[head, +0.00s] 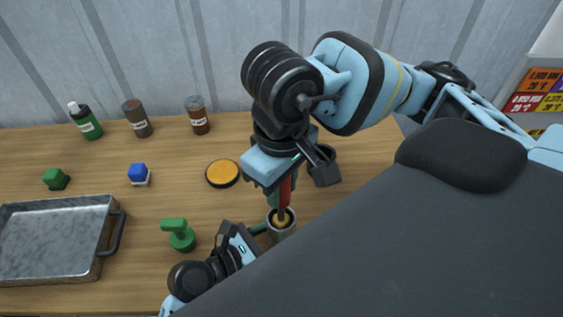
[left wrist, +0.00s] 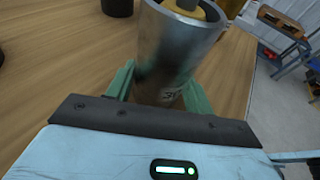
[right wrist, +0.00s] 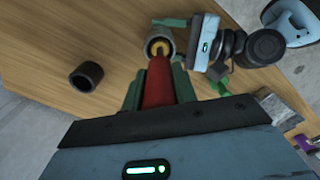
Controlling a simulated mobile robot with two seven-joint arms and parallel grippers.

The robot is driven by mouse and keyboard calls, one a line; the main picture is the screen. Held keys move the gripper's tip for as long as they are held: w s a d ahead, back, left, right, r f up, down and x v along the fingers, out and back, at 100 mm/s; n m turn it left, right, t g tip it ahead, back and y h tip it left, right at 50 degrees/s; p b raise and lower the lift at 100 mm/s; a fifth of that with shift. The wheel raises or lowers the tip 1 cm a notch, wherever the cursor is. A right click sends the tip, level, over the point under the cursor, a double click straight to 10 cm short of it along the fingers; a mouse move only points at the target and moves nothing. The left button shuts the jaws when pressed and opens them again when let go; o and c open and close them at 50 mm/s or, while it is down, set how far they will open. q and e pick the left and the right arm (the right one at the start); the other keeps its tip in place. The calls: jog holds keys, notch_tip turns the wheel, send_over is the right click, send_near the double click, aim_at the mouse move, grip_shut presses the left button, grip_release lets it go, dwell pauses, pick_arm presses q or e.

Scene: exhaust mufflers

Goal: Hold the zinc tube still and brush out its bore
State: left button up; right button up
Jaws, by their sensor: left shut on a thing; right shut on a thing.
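The zinc tube (head: 281,232) stands upright on the wooden table, a grey metal cylinder with dark smudges in the left wrist view (left wrist: 172,58). My left gripper (head: 262,229) is shut on the tube's side, its green fingers on either side of it (left wrist: 158,92). My right gripper (head: 283,186) is shut on the red handle (right wrist: 158,82) of a brush, above the tube. The brush's yellowish head (head: 281,217) is at the tube's mouth, at least partly inside; how deep it reaches is hidden. The yellowish head also shows in the right wrist view (right wrist: 160,47).
A dark hollow cylinder (right wrist: 87,76) stands near the tube. A metal tray (head: 50,243) lies at the left.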

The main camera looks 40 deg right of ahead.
jog(key=shift+r, duration=1.35)
jog(key=shift+f, duration=2.5)
jog(key=shift+r, duration=2.5)
jog(key=shift+f, duration=0.1)
jog(key=shift+f, duration=2.4)
jog(key=shift+r, duration=0.1)
jog(key=shift+r, duration=5.65)
